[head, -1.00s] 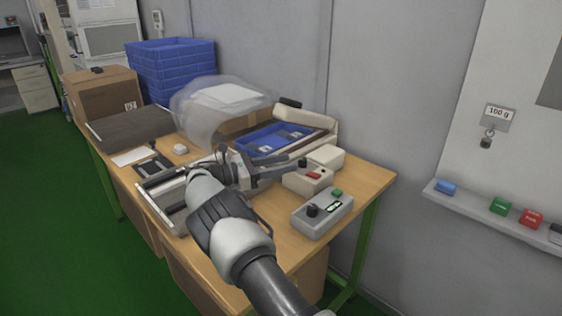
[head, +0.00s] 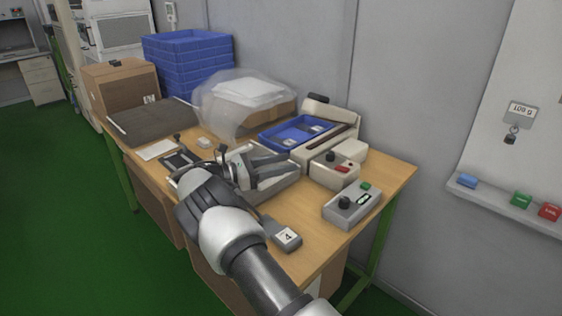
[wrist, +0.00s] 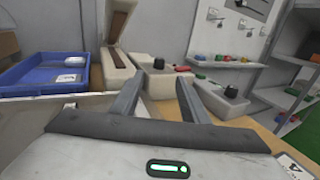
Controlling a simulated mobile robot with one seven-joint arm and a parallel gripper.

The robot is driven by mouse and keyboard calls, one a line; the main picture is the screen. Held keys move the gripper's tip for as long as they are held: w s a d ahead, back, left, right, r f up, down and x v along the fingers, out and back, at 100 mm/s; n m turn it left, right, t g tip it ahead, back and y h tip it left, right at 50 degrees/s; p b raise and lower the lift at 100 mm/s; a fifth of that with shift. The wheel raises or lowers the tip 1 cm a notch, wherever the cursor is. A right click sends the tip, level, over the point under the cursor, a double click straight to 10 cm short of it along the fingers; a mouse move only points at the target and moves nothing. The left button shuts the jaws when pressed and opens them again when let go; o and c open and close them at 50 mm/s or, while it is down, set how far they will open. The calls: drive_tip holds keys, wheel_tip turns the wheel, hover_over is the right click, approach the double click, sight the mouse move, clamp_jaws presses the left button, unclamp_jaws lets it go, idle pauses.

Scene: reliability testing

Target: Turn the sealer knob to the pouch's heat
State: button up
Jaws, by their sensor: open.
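The cream sealer (head: 347,139) has a raised arm at the back of the bench. Next to it is a cream box (head: 348,174) with a black knob (head: 331,155) and a red button. A grey box (head: 350,214) in front has another black knob (head: 344,202), a green button and a small display. I cannot tell either knob's setting. My gripper (head: 291,162) is open and empty, left of the cream box. In the wrist view the cream box's knob (wrist: 158,63) shows between the fingertips (wrist: 162,80), apart from them; the grey box's knob (wrist: 231,91) is right.
A blue tray (head: 274,143) lies beside the sealer. A clear bag with white sheets (head: 222,104) is behind. A metal tray (head: 286,190) lies under my gripper. A grey block labelled 4 (head: 287,237) sits at the front edge. Stacked blue crates (head: 188,65) stand back left.

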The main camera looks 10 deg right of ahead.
drive_tip(key=shift+s+a, duration=0.1)
drive_tip(key=shift+a, duration=0.35)
drive_tip(key=shift+o, duration=0.2)
drive_tip(key=shift+d, duration=0.1)
